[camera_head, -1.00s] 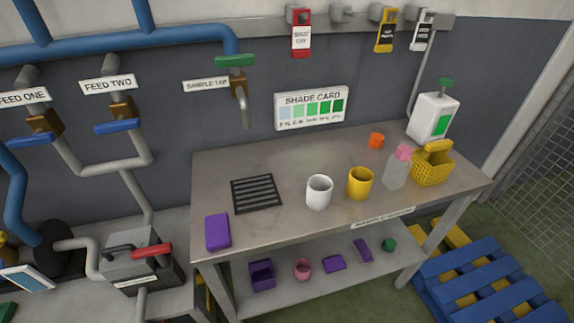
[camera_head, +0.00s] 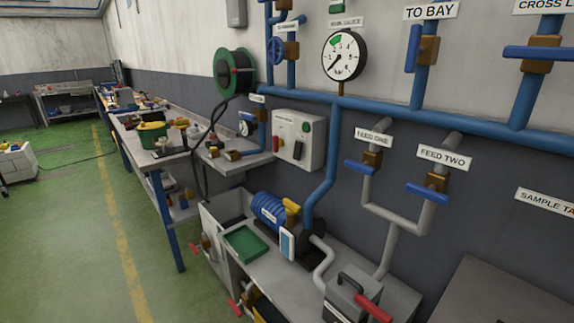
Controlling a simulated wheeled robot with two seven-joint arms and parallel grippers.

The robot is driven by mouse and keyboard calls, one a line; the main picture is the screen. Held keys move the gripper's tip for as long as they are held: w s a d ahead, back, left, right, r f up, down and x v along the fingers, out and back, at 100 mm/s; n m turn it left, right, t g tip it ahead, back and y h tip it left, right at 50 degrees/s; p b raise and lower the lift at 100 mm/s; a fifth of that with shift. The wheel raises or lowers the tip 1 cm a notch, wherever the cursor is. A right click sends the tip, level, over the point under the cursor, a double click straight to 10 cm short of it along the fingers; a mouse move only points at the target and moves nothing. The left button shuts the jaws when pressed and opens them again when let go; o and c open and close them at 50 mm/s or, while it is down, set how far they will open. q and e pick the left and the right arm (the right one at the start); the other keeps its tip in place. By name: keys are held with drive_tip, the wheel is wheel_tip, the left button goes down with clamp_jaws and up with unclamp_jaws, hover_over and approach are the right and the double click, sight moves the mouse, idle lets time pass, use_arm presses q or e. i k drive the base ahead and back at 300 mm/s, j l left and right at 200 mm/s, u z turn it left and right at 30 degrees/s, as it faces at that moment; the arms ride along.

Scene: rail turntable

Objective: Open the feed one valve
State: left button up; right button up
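The feed one valve (camera_head: 372,162) is a brown valve body on a grey pipe, under a white FEED ONE label (camera_head: 374,135). Its blue lever (camera_head: 360,167) lies crosswise to the pipe. To its right is the feed two valve (camera_head: 437,184), under its own label, with a blue lever (camera_head: 427,194) also lying crosswise. The two grey pipes join in a U below. Neither of my grippers shows in the view.
Below stands a bench with a blue pump (camera_head: 269,210), a green tray (camera_head: 246,243) and a grey box with a red handle (camera_head: 372,308). A round gauge (camera_head: 344,54) hangs above. Green floor (camera_head: 80,230) is free at the left.

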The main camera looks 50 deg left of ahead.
sight(364, 167)
drive_tip(key=u, duration=0.95)
drive_tip(key=j, duration=0.1)
